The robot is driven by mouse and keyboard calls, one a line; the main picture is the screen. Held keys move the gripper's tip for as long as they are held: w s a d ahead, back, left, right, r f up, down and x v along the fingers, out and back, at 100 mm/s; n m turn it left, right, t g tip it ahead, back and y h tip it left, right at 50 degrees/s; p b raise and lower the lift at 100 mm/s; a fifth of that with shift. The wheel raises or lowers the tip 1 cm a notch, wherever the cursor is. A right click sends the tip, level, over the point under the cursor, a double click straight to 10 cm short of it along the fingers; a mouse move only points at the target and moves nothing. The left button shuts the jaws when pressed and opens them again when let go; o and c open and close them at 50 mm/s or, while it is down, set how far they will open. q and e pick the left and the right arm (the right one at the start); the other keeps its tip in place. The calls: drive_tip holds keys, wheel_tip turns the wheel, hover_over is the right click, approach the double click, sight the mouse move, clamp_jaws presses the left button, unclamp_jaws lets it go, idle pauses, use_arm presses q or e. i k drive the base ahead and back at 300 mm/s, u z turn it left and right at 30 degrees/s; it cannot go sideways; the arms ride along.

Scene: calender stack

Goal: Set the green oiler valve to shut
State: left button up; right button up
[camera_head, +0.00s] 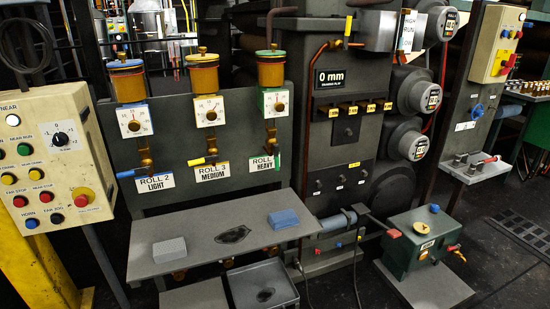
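The green oiler (271,70) is the rightmost of three amber oilers on the grey panel and has a green lid. Below it are a green-framed dial (276,103) and a brass valve body (271,135). The yellow lever (202,160) and blue lever (131,172) of the other two oilers lie nearly level, pointing left. Neither of my grippers is in view.
A grey shelf (200,240) with a grey block (170,250) and a blue block (283,219) juts out below the oilers. A button panel (45,160) stands at left. A green box (415,250) sits low at right. Space before the oiler panel looks clear.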

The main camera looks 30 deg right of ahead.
sight(276, 147)
drive_tip(key=u, duration=0.05)
drive_tip(key=k, duration=0.5)
drive_tip(key=z, duration=0.7)
drive_tip(key=i, duration=1.45)
drive_tip(key=u, duration=0.8)
